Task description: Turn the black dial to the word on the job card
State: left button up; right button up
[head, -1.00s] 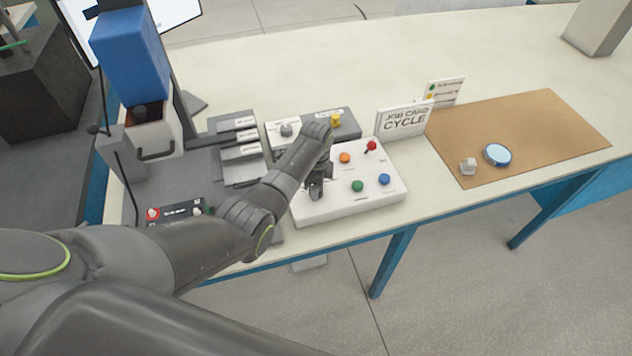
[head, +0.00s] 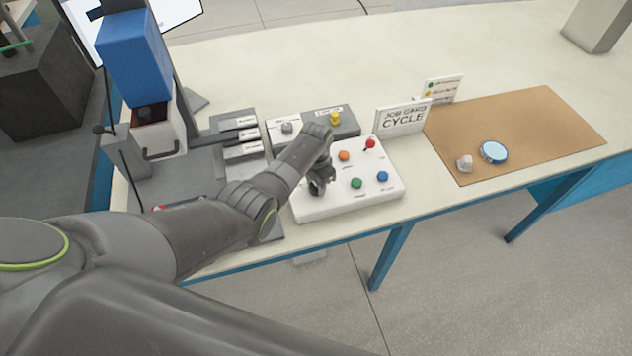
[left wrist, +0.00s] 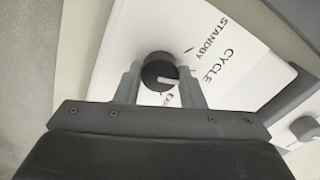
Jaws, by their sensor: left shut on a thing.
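The white control panel (head: 338,203) lies near the front edge of the bench. My left gripper (head: 320,186) points down over its left part. In the left wrist view the black dial (left wrist: 157,70) sits between the two fingers of my gripper (left wrist: 160,88), which is shut on it. The dial's white pointer line points right and slightly down, towards the right finger. The words STANDBY, CYCLE and a third one starting with E stand right of the dial; the finger partly covers the third. The job card (head: 403,118) behind the panel reads CYCLE. My right gripper is out of view.
On the panel are an orange button (head: 344,155), a green button (head: 356,183), a blue button (head: 382,176) and a red-tipped lever (head: 369,144). A grey box with a yellow knob (head: 334,117) stands behind. A brown mat (head: 530,125) lies right.

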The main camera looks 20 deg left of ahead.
aim_at(316, 185)
pick_arm(q)
jog(key=shift+n, duration=0.5)
jog(key=o, duration=1)
jog(key=shift+r, duration=0.15)
jog(key=shift+r, duration=0.25)
notch_tip(316, 185, up, 6)
jog(key=shift+f+p, duration=0.1)
jog(key=shift+p, duration=0.4)
notch_tip(316, 185, up, 11)
jog(key=shift+f+b, duration=0.1)
jog(key=shift+b, duration=0.7)
